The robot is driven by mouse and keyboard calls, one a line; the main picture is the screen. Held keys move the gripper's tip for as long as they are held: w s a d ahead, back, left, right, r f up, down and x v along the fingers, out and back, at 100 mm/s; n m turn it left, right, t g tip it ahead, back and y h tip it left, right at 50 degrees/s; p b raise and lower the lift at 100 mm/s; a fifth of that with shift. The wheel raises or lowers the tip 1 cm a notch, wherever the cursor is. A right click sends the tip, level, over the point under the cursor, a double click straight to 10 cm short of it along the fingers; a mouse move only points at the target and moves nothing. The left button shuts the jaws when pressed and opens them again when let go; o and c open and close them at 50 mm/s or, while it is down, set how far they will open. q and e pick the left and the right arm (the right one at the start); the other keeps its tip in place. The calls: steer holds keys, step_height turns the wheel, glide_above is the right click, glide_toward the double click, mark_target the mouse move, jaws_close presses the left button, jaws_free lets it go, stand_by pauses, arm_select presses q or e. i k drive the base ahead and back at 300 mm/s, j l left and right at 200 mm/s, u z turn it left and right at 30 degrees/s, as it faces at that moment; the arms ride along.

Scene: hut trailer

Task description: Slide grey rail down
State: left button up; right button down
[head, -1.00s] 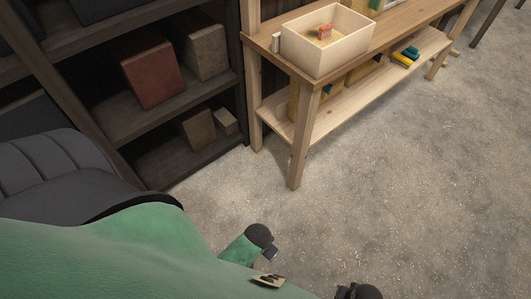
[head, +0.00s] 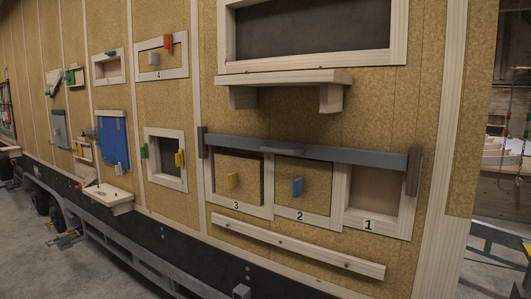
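The grey rail (head: 300,150) lies across the upper edge of the numbered compartments on the trailer wall, tilting slightly down to the right in the picture. Neither of my grippers shows in the head view.
A light wooden ledge (head: 300,245) runs below the compartments. A wooden shelf (head: 285,77) juts out above the rail. A small shelf (head: 108,196) sticks out at the left. Bare floor (head: 60,279) shows at the lower left.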

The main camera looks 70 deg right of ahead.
mark_target(393, 161)
steer(key=z, duration=2.4)
